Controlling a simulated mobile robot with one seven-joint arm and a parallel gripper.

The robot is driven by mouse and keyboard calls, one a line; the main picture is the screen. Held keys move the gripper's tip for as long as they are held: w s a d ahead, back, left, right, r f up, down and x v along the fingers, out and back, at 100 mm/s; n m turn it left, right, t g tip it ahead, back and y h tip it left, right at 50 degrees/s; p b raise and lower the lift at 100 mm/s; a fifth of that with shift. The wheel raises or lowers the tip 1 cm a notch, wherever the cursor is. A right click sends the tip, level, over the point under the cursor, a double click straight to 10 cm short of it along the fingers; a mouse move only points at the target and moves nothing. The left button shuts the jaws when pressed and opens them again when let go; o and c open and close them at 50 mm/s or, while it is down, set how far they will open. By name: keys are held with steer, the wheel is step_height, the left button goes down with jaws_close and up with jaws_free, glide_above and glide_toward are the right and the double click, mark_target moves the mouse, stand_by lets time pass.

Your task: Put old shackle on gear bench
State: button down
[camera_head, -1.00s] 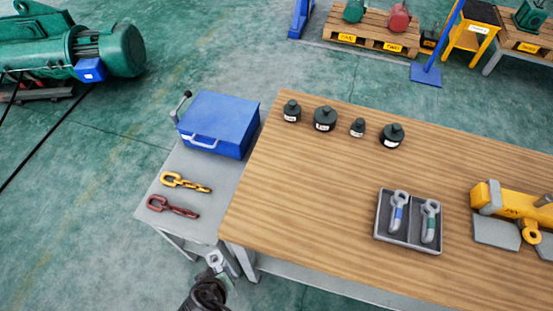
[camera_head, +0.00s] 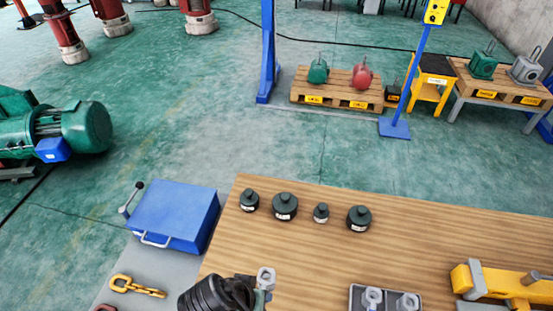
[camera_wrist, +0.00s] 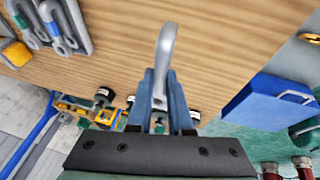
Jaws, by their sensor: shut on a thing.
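My gripper (camera_head: 264,290) is shut on a grey metal shackle (camera_head: 266,274) near the left front part of the wooden-topped bench (camera_head: 330,265). In the wrist view the shackle (camera_wrist: 166,50) stands up between the two blue-grey fingers of my gripper (camera_wrist: 163,95), with its rounded end pointing away from the palm. The bench's wood top (camera_wrist: 225,40) fills much of the view behind it. No label for the gear bench is readable. The shackle's lower part is hidden by the fingers.
A grey tray (camera_head: 352,298) holds two other shackles at the front right, beside a yellow lifting device (camera_head: 500,283). Several dark weights stand along the bench's back edge. A blue box (camera_head: 175,215) and yellow chain links (camera_head: 137,287) lie on the grey side table. The bench's middle is clear.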

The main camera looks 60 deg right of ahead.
steer(key=f, duration=0.5)
steer(key=shift+a, duration=0.25)
steer(key=shift+f+p, duration=0.35)
steer(key=shift+f, duration=1.9)
steer(key=shift+d+f, duration=0.1)
steer(key=shift+f, duration=0.1)
steer(key=c, duration=0.8)
jaws_free()
steer(key=shift+c, duration=0.2)
steer(key=shift+r, duration=0.2)
steer(key=v, duration=1.2)
steer(key=shift+w, duration=0.1)
